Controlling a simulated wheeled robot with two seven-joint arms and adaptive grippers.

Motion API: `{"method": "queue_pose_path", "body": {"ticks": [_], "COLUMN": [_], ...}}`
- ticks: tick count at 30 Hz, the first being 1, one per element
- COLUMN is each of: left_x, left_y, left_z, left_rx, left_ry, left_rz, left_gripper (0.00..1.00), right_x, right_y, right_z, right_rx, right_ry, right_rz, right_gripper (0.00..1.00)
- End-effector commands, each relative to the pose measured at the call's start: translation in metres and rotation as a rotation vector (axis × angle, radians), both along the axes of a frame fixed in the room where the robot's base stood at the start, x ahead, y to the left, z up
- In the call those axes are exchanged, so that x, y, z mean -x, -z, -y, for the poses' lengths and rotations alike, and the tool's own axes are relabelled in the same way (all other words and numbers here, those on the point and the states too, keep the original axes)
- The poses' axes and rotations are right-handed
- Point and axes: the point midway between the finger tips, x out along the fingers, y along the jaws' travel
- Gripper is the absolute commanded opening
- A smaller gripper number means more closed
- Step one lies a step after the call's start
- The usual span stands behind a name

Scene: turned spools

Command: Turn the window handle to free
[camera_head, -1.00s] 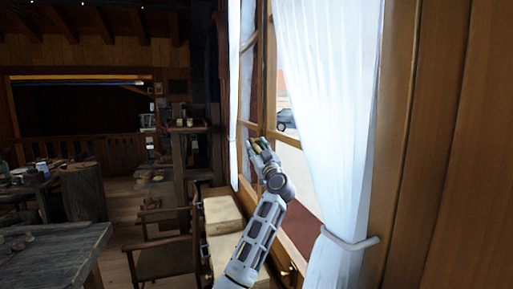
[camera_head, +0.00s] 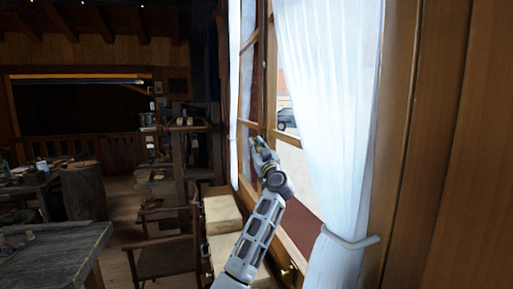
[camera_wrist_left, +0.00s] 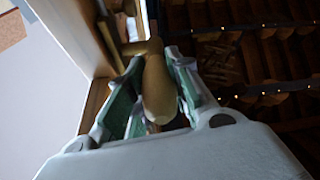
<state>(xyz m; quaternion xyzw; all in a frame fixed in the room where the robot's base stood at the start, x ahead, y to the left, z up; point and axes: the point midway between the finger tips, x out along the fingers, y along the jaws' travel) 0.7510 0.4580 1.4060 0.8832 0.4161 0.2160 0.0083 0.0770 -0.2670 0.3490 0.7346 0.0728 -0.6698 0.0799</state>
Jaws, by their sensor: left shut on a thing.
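The window handle (camera_wrist_left: 157,88) is a rounded, tan-gold grip in the left wrist view. It lies between the green-padded fingers of my left gripper (camera_wrist_left: 155,85), which is shut on it. In the head view my left gripper (camera_head: 260,150) is at the wooden window frame (camera_head: 269,75), and its fingers mostly hide the handle. The handle's far end meets the frame in the left wrist view, but its exact angle is hard to tell. My right gripper is in neither view.
A white curtain (camera_head: 325,110), tied back, hangs just right of my arm. Pale boxes (camera_head: 222,213) stand below the window. A chair (camera_head: 165,258) and a dark table (camera_head: 50,255) are to the left. A small brass fitting (camera_head: 289,270) sits low by the sill.

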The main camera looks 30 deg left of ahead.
Motion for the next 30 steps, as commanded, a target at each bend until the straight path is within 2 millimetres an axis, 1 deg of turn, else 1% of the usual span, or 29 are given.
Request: {"method": "queue_pose_path", "body": {"ticks": [12, 30], "left_x": [-0.0003, -0.0005], "left_y": [-0.0007, -0.0008], "left_z": [0.0014, 0.0017], "left_rx": [-0.001, -0.001], "left_ry": [0.002, 0.003], "left_rz": [0.001, 0.001], "left_gripper": [0.0, 0.0], "right_x": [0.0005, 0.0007], "right_y": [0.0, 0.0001], "right_z": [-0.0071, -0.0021], "right_rx": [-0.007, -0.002], "right_ry": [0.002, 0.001], "right_rz": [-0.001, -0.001], "right_gripper": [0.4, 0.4]}}
